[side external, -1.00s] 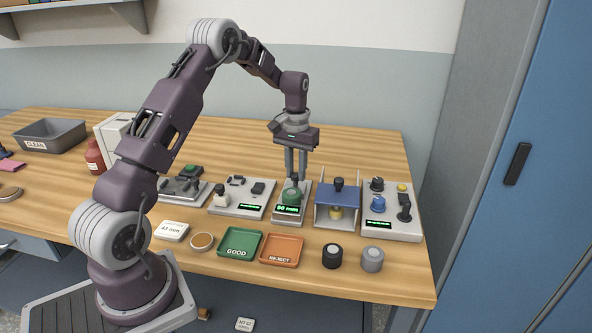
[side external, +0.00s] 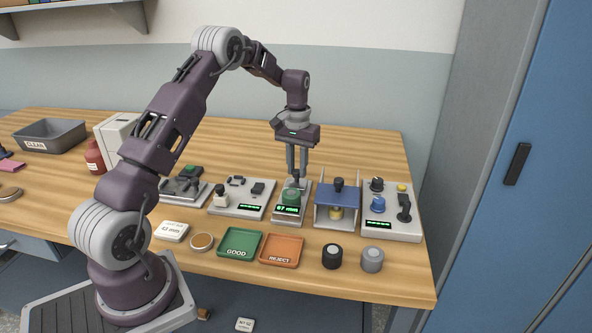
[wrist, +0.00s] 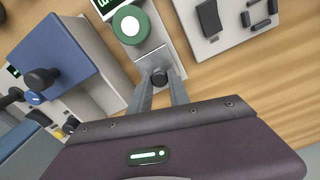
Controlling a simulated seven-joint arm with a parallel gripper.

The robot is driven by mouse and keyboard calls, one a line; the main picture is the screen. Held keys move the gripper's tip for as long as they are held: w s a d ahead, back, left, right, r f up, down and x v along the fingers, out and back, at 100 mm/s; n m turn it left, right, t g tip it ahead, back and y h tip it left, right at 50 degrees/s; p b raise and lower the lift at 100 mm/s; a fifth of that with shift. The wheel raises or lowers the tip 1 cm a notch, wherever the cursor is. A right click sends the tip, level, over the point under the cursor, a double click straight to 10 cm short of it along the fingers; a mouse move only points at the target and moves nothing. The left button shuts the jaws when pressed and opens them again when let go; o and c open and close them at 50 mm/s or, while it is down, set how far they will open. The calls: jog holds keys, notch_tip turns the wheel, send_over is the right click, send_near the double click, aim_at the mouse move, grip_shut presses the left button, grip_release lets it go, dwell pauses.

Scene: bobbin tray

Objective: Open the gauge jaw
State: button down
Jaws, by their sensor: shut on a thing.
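The gauge (side external: 287,222) is a small pale block with a green-lit display that seems to read 67 mm. A green round piece (side external: 291,197) with a white centre sits on it; it also shows in the wrist view (wrist: 130,25). My gripper (side external: 297,177) is behind the green piece, fingers pointing down. In the wrist view, my gripper (wrist: 160,82) is shut on a black knob (wrist: 160,76) at the far end of the gauge's slide. The knob stands apart from the green piece, with bare grey slide between them.
A blue-topped stand (side external: 337,194) is close on the gauge's right, with a knobbed panel (side external: 391,227) beyond it. A grey fixture (side external: 242,205) is on its left. Green GOOD (side external: 240,242) and orange REJECT (side external: 282,250) trays lie in front. Bare bench is behind.

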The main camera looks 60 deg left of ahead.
jog(key=shift+w+a, duration=0.25)
jog(key=c, duration=1.2)
grip_release()
jog(key=shift+r, duration=0.15)
